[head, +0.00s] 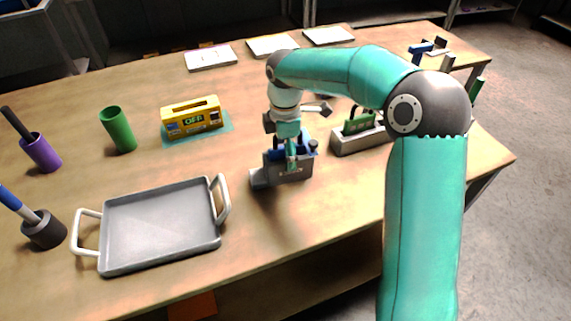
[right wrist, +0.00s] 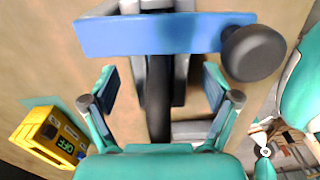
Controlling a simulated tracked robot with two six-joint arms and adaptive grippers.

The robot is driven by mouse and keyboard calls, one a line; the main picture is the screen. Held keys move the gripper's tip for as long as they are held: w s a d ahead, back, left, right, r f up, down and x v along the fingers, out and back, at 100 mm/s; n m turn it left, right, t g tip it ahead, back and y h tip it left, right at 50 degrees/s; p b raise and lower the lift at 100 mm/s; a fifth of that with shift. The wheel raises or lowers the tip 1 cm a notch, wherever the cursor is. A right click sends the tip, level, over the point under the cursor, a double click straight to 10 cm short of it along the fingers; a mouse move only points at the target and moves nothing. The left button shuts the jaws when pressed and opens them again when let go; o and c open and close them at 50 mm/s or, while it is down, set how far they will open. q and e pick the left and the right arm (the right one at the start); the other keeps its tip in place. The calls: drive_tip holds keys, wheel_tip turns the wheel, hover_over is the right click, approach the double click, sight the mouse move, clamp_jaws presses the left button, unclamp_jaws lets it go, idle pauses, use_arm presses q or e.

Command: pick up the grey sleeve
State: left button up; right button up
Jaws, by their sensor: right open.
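My right gripper (head: 291,158) is open over a grey holder (head: 262,179) with a blue part (head: 273,156) and a dark knob (head: 313,146). In the right wrist view my open fingers (right wrist: 158,88) lie either side of a dark upright strip, with the blue bar (right wrist: 165,35) and dark knob (right wrist: 252,53) beyond. Contact cannot be told. A short dark grey cylinder (head: 44,231) stands at the left edge with a blue-handled tool (head: 18,204) in it. I cannot tell which of these grey things is the sleeve. My left gripper is not in view.
A grey tray (head: 160,225) with white handles lies front left. Behind it stand a purple cup (head: 41,154), a green cup (head: 118,130) and a yellow box (head: 191,118). Another grey holder (head: 350,142) with a green part stands right of my gripper, partly behind my arm.

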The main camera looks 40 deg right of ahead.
drive_tip(key=shift+f, duration=0.15)
drive_tip(key=c, duration=1.6)
clamp_jaws()
